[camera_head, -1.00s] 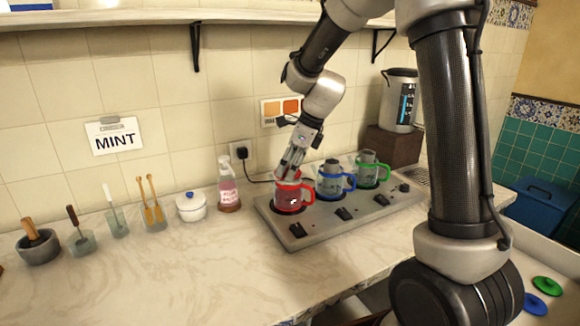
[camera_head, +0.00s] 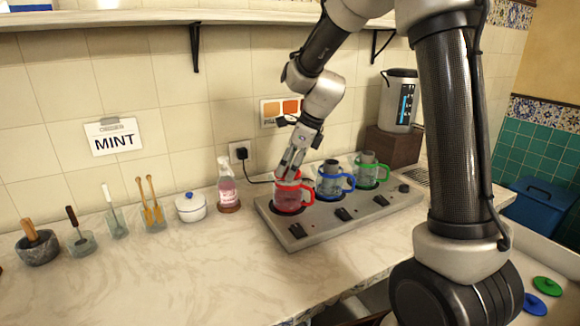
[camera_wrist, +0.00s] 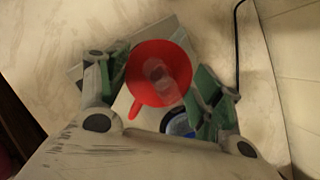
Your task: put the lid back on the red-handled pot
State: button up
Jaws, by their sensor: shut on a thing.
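The red-handled pot (camera_head: 289,199) is a clear pot with a red rim and handle. It stands on the leftmost place of the grey hob. My gripper (camera_head: 289,173) points down at the pot's top. In the wrist view the round red lid (camera_wrist: 145,82), with a clear knob (camera_wrist: 159,73) in its middle, lies between the two fingers of my gripper (camera_wrist: 158,84), which is shut on it. The lid is over the pot's mouth. The fingers partly hide the contact, so I cannot tell whether it is fully seated.
A blue-handled pot (camera_head: 331,182) stands close to the right, then a green-handled pot (camera_head: 368,171). The hob (camera_head: 320,227) has several black knobs. A spray bottle (camera_head: 227,187) and white sugar bowl (camera_head: 190,208) stand left. Blue (camera_head: 534,304) and green (camera_head: 546,286) lids lie lower right.

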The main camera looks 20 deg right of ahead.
jog(key=shift+f, duration=0.1)
dwell(0.7)
jog(key=o, duration=0.9)
jog(key=shift+o, duration=0.9)
jog(key=shift+r, duration=3.5)
grip_shut()
